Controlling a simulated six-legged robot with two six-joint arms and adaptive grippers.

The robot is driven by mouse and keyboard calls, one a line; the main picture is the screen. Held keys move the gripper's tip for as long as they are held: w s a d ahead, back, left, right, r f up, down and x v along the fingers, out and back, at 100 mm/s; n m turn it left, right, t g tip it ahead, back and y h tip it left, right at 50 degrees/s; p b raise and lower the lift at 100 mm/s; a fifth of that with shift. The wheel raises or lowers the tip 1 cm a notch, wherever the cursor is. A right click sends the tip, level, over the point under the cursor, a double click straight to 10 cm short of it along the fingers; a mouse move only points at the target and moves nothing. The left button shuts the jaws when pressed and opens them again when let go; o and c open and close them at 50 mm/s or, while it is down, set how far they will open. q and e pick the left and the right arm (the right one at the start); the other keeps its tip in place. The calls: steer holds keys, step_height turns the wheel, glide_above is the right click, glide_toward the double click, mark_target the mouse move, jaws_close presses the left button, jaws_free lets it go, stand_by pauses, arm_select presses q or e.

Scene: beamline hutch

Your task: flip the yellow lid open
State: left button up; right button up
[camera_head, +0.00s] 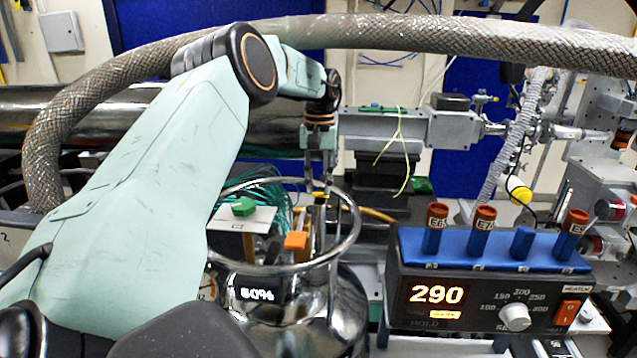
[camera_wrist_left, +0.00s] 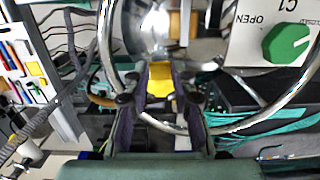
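A yellow piece (camera_wrist_left: 161,80), which looks like the yellow lid, shows in the left wrist view between the fingertips of my left gripper (camera_wrist_left: 161,88). The fingers stand on either side of it; I cannot tell whether they press on it. In the head view my left gripper (camera_head: 320,178) points down into the shiny metal ring of a round vessel (camera_head: 345,300). My right gripper is not in view.
A green knob (camera_head: 243,206) on a white plate and an orange block (camera_head: 295,241) are close left of the gripper. A heater box (camera_head: 475,290) reading 290, with several tubes in a blue block, stands at the right. A braided hose (camera_head: 450,38) arches overhead.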

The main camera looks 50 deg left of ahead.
arm_select(q)
steer(key=o, duration=0.4)
steer(key=shift+w+a+f, duration=0.2)
steer(key=shift+w+a, duration=0.05)
steer(key=shift+o, duration=0.2)
steer(key=shift+s+d+r, duration=0.2)
steer(key=shift+r, duration=0.1)
steer(key=r, duration=0.3)
steer(key=w+r, duration=0.1)
steer(key=r, duration=0.1)
steer(key=shift+a+r, duration=0.3)
steer(key=shift+a, duration=0.1)
steer(key=shift+s+d+r, duration=0.1)
steer(key=shift+s+r, duration=0.1)
steer(key=shift+r, duration=0.55)
steer(key=shift+c, duration=0.2)
